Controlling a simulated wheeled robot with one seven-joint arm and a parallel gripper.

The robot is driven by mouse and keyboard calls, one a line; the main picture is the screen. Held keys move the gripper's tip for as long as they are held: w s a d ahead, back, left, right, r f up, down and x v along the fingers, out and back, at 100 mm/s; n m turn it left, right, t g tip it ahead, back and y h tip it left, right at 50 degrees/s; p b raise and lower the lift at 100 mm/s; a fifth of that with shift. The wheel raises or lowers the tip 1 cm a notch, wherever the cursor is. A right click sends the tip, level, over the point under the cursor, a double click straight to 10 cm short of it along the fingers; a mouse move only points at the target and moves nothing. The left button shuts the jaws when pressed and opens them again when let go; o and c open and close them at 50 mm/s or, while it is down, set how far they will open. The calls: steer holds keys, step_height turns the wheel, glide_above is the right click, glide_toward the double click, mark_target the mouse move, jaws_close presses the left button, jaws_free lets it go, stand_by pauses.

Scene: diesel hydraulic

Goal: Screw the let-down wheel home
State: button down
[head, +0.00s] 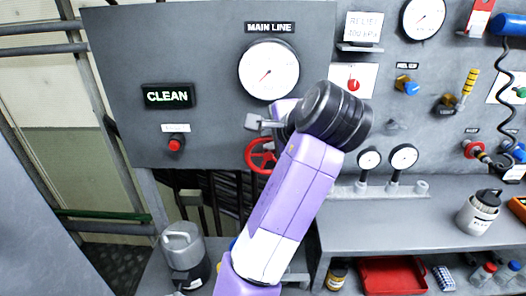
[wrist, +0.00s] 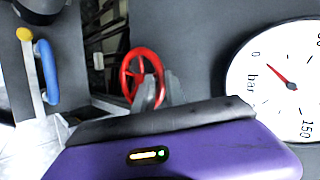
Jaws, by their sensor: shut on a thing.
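The let-down wheel is a red spoked handwheel (head: 261,156) on the wall panel below the MAIN LINE gauge. My arm hides part of its right side in the head view. It also shows in the wrist view, where the red wheel (wrist: 128,66) stands behind the grey fingertips. My gripper (wrist: 150,92) is shut on the wheel's rim, on the side toward the gauge. The fingers overlap the rim, so their exact contact is partly hidden.
The MAIN LINE gauge (head: 268,70) is close above; its needle lies near 0 in the wrist view (wrist: 290,84). A lit CLEAN sign (head: 167,96) and red button (head: 175,145) are left. Two small gauges (head: 369,160) stand right. A blue handle (wrist: 48,72) shows in the wrist view.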

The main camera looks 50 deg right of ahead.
steer(key=shift+s+d+m+t+y+b, duration=0.3)
steer(key=shift+s+d+m+t+b, duration=0.5)
steer(key=shift+b, duration=1.05)
steer(key=shift+w+a, duration=0.2)
steer(key=c, duration=1.5)
jaws_free()
steer(key=shift+d, duration=0.1)
steer(key=shift+o, duration=0.2)
steer(key=shift+w+a+f, duration=0.1)
steer(key=shift+a, duration=0.1)
